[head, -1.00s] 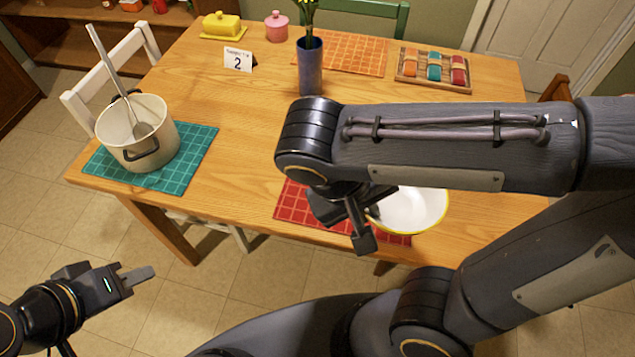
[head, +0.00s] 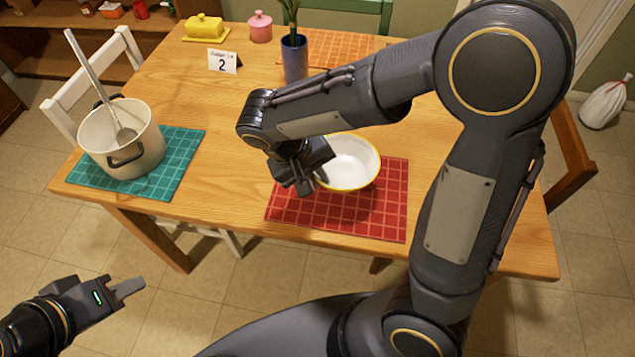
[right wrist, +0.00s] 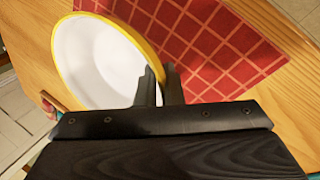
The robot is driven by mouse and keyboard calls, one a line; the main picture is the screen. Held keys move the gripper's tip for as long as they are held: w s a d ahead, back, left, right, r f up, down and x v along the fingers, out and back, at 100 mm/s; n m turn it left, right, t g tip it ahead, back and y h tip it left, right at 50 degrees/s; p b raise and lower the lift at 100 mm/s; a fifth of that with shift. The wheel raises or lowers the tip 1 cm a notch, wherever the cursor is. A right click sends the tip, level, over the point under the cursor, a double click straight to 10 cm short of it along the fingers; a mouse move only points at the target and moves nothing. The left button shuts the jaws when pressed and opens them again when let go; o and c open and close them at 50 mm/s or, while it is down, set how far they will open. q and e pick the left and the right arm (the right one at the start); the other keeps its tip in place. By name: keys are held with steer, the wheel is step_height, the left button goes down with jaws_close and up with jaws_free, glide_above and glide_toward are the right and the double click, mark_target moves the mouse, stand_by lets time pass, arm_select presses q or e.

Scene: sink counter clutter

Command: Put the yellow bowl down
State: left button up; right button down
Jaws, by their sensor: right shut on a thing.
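The yellow bowl (head: 354,158), white inside with a yellow rim, is over the red placemat (head: 385,215), near its back edge. My right gripper (head: 313,180) is shut on the bowl's rim at its left side. In the right wrist view the rim of the bowl (right wrist: 95,62) runs between the two fingers (right wrist: 160,80). The bowl looks about level; I cannot tell whether its base touches the mat. My left gripper (head: 128,288) is away from the table at the lower left, and its finger gap is not clear.
A pot (head: 122,140) with a ladle stands on the teal placemat (head: 180,160) at left. A blue vase (head: 294,60), number card (head: 224,62), yellow butter dish (head: 205,27) and pink jar (head: 260,27) stand at the back. The red mat's front is clear.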

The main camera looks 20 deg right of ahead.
steer(key=shift+f, duration=1.5)
steer(key=shift+f+b, duration=0.2)
steer(key=shift+b, duration=0.15)
steer(key=c, duration=1.6)
jaws_free()
steer(key=shift+o, duration=0.2)
steer(key=shift+r, duration=0.1)
